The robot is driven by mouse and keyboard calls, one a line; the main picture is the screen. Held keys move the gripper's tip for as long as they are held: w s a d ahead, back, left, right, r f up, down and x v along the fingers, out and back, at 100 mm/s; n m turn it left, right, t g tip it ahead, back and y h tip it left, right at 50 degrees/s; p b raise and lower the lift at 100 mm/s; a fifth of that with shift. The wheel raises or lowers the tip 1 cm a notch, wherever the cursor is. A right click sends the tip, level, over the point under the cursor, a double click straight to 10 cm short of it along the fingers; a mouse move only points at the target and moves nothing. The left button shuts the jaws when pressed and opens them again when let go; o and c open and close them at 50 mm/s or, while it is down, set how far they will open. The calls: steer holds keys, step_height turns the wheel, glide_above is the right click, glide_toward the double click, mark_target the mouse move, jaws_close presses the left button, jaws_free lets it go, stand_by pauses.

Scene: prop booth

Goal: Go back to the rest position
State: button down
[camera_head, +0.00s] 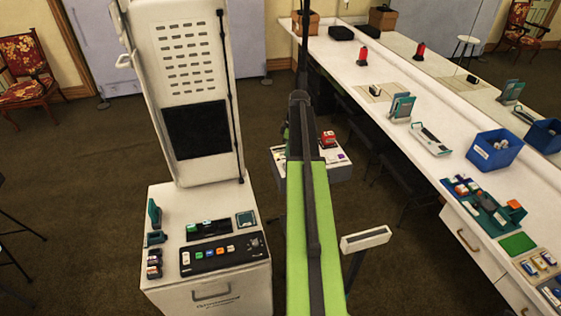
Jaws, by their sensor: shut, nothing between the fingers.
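My arm rises through the middle of the view, with a long green and dark link at the bottom and a dark joint above it. A thin dark part continues up to the top edge of the picture. No gripper fingers can be made out, and the end of the arm appears cut off by the top edge. The arm stands in front of a small white stand (335,172) bearing a red item (328,139), and hides part of it.
A white machine (205,296) with a tall panel (190,58) and a button console stands at left. A long white counter (395,85) runs along the right, with a blue bin (495,149) and trays on it. A red-patterned chair (25,62) is at far left. Carpet (80,170) between is open.

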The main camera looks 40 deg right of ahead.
steer(key=w+a+f+n+b, duration=0.2)
steer(key=w+a, duration=0.3)
steer(key=a, duration=0.4)
steer(key=w+a+f+n+b, duration=0.1)
steer(key=w+a+f+b, duration=0.1)
steer(key=w+a, duration=0.45)
steer(key=s+a+f+n+b, duration=0.1)
steer(key=a+f+b, duration=0.1)
steer(key=a, duration=0.7)
steer(key=s+a+f+b, duration=0.1)
steer(key=a+f, duration=0.1)
steer(key=a, duration=0.8)
steer(key=s+a+f+m+g+b, duration=0.1)
steer(key=s+a+f+b, duration=0.15)
steer(key=a, duration=0.55)
steer(key=s+a+f+b, duration=0.1)
steer(key=s+a, duration=0.3)
steer(key=a, duration=0.4)
steer(key=s+a+m+h, duration=0.1)
steer(key=s+m, duration=0.5)
steer(key=m, duration=0.3)
steer(key=shift+s+r+g, duration=0.25)
steer(key=shift+s+g, duration=0.05)
